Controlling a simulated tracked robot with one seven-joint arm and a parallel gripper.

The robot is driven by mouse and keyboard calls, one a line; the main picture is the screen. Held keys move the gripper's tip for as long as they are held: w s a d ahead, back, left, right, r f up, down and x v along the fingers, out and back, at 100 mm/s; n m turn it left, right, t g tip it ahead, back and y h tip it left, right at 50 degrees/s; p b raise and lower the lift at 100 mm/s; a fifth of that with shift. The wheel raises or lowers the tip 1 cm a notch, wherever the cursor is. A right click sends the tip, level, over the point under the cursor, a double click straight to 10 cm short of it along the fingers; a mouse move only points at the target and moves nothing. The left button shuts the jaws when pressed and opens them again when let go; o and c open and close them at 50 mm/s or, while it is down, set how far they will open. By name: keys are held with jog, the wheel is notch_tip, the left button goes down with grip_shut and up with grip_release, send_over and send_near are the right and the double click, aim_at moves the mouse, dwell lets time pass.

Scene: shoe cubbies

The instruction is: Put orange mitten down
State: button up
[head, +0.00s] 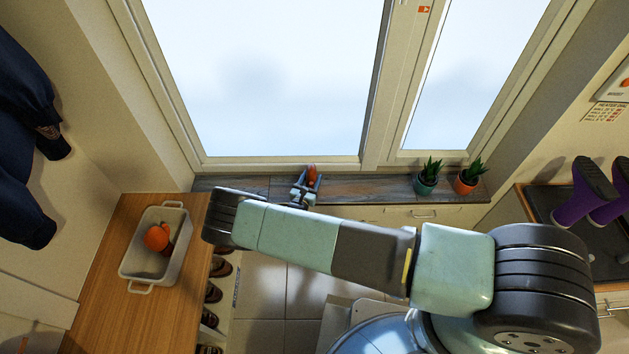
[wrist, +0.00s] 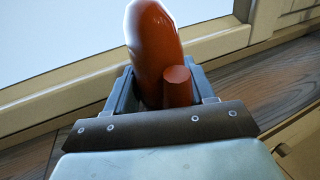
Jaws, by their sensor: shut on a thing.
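My gripper (head: 305,188) is over the window sill (head: 352,190) at the back, in front of the large window. It is shut on the orange mitten (wrist: 155,55), which stands out beyond the fingers in the wrist view. The mitten also shows as a small orange shape (head: 312,173) in the head view. Its rounded end points away from the wrist, and its thumb sticks up beside the right finger. The lower part is hidden between the fingers. I cannot tell whether the mitten touches the sill.
Two potted plants, teal (head: 426,181) and orange (head: 467,182), stand on the sill to the right. A white dish (head: 137,268) with orange items (head: 157,238) sits on the wooden top (head: 100,285) at left. The sill left of my gripper is clear.

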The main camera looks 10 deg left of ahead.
jog(key=shift+f, duration=0.2)
jog(key=o, duration=1)
jog(key=s, duration=0.4)
jog(key=s+a, duration=0.1)
jog(key=s, duration=0.7)
jog(key=shift+a, duration=0.2)
jog(key=shift+r, duration=0.15)
